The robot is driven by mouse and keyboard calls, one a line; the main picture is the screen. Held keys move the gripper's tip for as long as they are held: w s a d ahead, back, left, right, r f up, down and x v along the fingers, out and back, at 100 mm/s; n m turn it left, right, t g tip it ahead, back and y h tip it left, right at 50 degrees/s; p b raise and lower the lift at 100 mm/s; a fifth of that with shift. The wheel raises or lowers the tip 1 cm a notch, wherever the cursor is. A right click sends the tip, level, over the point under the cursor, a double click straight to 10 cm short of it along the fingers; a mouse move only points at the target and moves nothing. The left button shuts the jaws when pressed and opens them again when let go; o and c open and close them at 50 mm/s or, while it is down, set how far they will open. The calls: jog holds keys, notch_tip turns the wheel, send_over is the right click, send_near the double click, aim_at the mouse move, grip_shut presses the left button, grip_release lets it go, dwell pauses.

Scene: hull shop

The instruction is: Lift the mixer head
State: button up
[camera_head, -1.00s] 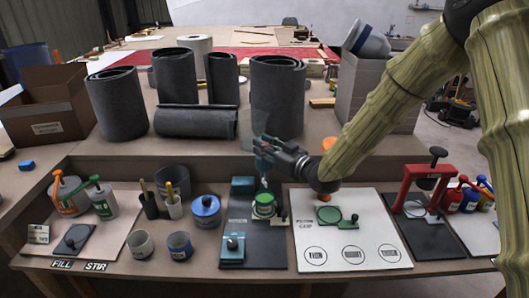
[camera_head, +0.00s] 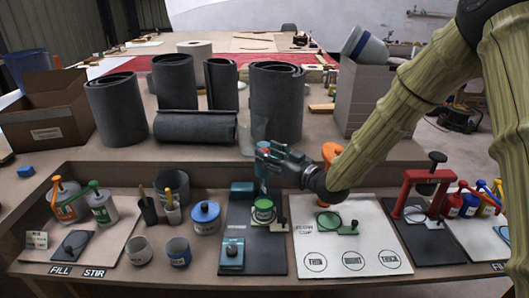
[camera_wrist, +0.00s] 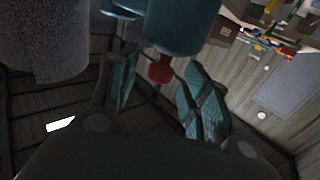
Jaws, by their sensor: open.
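The mixer stands on a black mat (camera_head: 254,253) at the middle of the front bench. Its teal head (camera_head: 261,171) is partly covered by my gripper (camera_head: 268,160), and a small red knob shows there. A green-rimmed cup (camera_head: 263,210) sits below the head. In the wrist view, the teal mixer head (camera_wrist: 185,25) hangs at the top, with the red knob (camera_wrist: 160,71) between the two spread fingers of my gripper (camera_wrist: 158,90). The fingers are open, with gaps to the knob; contact with the head cannot be told.
A teal box with a knob (camera_head: 231,254) sits at the mat's front. Dark rolls (camera_head: 276,105) stand behind. A white board (camera_head: 350,240) with a green ring lies right, beside a red press (camera_head: 412,190). A blue-lidded pot (camera_head: 206,217) and cups stand left.

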jog(key=v, duration=0.9)
jog(key=shift+s+d, duration=0.15)
jog(key=shift+s, duration=0.05)
